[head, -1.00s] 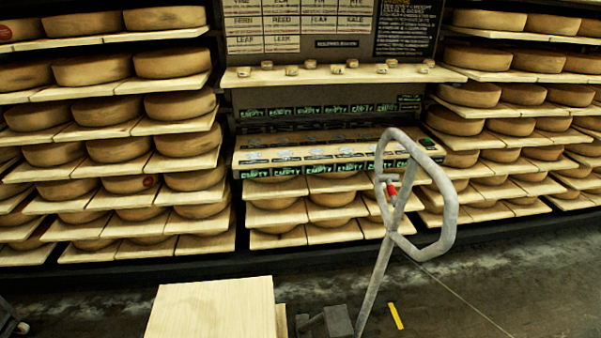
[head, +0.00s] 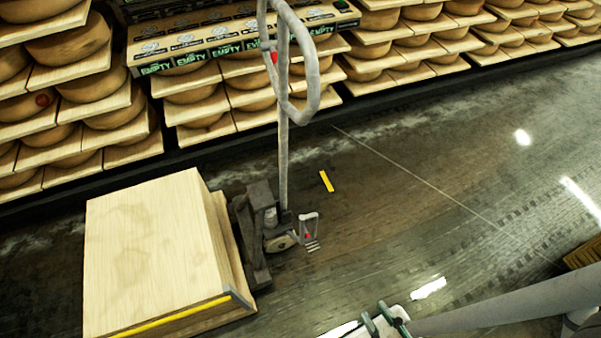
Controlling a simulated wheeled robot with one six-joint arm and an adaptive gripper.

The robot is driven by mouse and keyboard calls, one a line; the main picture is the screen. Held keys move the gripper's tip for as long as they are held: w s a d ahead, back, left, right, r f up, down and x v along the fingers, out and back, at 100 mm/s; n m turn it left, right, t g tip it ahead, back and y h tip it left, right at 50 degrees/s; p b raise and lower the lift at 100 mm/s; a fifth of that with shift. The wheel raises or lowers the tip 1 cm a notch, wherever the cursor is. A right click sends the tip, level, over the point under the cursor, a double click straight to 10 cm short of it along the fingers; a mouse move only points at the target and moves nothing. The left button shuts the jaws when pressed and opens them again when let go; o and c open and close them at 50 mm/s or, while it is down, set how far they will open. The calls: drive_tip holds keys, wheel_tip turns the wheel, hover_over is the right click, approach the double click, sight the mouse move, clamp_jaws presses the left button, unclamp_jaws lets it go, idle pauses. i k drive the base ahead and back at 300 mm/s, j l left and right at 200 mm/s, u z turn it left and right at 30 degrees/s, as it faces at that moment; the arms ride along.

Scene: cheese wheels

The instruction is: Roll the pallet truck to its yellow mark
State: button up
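The pallet truck (head: 258,225) stands on the dark wet floor left of centre, with its grey loop handle (head: 313,75) upright and a small red part inside the loop. A stack of pale wooden boards (head: 150,250) sits on its forks, with a yellow stripe along the near edge. A short yellow mark (head: 326,181) lies on the floor just right of the truck, apart from it. At the bottom edge, a greenish part of my gripper (head: 385,322) shows beside my grey arm, away from the handle. Its fingers are mostly cut off, so I cannot tell its opening.
Shelves of cheese wheels (head: 70,85) on boards line the back wall, close behind the truck. Boxes marked EMPTY (head: 215,45) sit on the middle shelf. The floor to the right is open, with a thin line across it. A brown slatted object (head: 583,252) stands at the right edge.

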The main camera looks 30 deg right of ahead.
sight(279, 235)
drive_tip(key=l+u, duration=0.15)
drive_tip(key=l, duration=0.4)
drive_tip(key=k+l+u, duration=0.15)
drive_tip(key=l, duration=0.4)
drive_tip(key=i+j+z, duration=0.25)
drive_tip(key=i, duration=0.25)
drive_tip(key=i+j+z, duration=0.3)
drive_tip(key=i, duration=0.25)
drive_tip(key=k+l, duration=0.35)
drive_tip(key=k+l+u, duration=0.1)
drive_tip(key=k+l, duration=0.25)
drive_tip(key=k, duration=0.2)
